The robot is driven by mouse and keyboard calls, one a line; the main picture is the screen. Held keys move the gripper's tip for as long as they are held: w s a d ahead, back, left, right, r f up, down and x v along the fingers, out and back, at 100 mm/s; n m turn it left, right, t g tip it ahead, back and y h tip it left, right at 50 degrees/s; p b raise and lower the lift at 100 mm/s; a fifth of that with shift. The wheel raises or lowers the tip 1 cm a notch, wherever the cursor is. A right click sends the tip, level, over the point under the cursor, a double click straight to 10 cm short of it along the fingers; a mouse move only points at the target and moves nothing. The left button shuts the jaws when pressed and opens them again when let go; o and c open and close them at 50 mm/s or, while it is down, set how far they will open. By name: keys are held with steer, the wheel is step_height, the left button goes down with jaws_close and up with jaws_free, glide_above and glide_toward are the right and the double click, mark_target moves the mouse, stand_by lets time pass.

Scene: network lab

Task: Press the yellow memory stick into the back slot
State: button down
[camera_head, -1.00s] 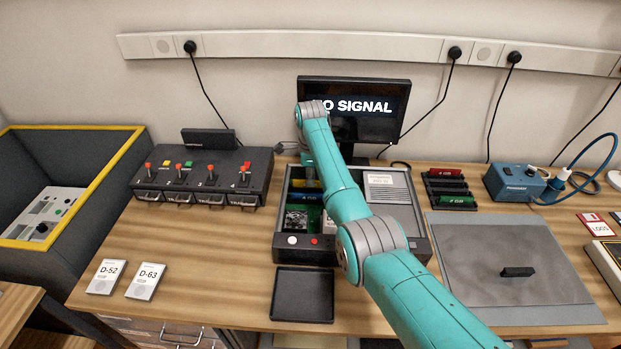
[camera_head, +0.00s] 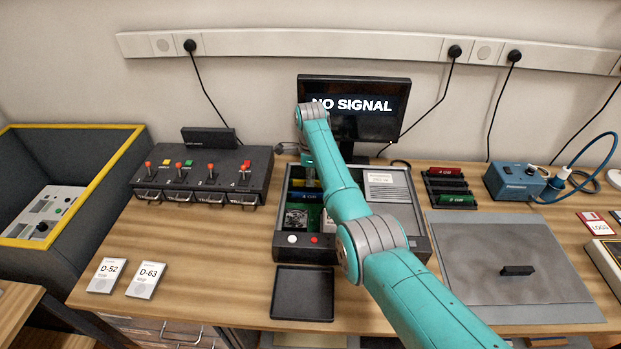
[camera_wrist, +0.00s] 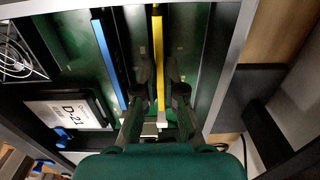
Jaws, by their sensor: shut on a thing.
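The yellow memory stick (camera_wrist: 158,55) stands on edge as a long thin strip in the wrist view, inside the open computer case (camera_head: 283,220). My gripper (camera_wrist: 157,92) is shut on it near its lower end, with one dark finger on each side. A blue memory stick (camera_wrist: 108,60) runs parallel to its left, apart from it. The back slot is hidden under the yellow stick and my fingers, so I cannot tell how deep the stick sits. In the head view my forearm covers much of the case.
A fan (camera_wrist: 18,55) and a D-21 card (camera_wrist: 68,114) lie left of the sticks. The case wall (camera_wrist: 225,70) is close on the right. The monitor (camera_head: 372,122) behind reads NO SIGNAL. A rack (camera_head: 447,188) with red and green sticks and an empty black tray (camera_head: 303,294) are nearby.

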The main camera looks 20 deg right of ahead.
steer(key=shift+f, duration=0.15)
steer(key=c, duration=1)
jaws_free()
steer(key=shift+o, duration=0.2)
steer(key=shift+r, duration=4.05)
